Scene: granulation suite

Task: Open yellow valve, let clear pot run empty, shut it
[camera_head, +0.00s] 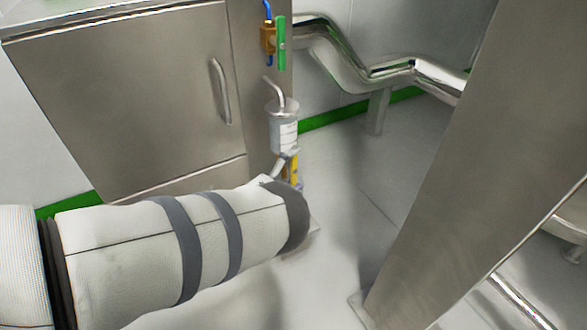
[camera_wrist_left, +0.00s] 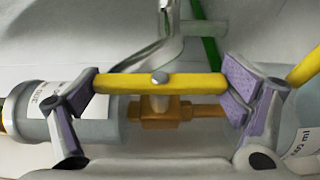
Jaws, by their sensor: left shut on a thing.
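The yellow valve handle (camera_wrist_left: 160,83) lies between the purple pads of my left gripper (camera_wrist_left: 165,90), which is shut on it. The handle runs along the brass valve body and pipe (camera_wrist_left: 165,112) in the left wrist view. The clear pot (camera_head: 284,130), with a white label, stands above the yellow valve (camera_head: 293,170) in the head view. I cannot tell its liquid level. My left arm hides most of the gripper and what is below the valve in the head view. Labelled vessels show at the left (camera_wrist_left: 50,112) and right (camera_wrist_left: 295,135) in the left wrist view. My right gripper is out of view.
A green-handled valve (camera_head: 282,42) with a brass body is above the pot, and a bent metal spout (camera_head: 276,92) ends in it. A steel cabinet (camera_head: 130,95) is at left, bent pipes (camera_head: 390,75) behind, and a steel panel (camera_head: 440,150) at right. Floor between is clear.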

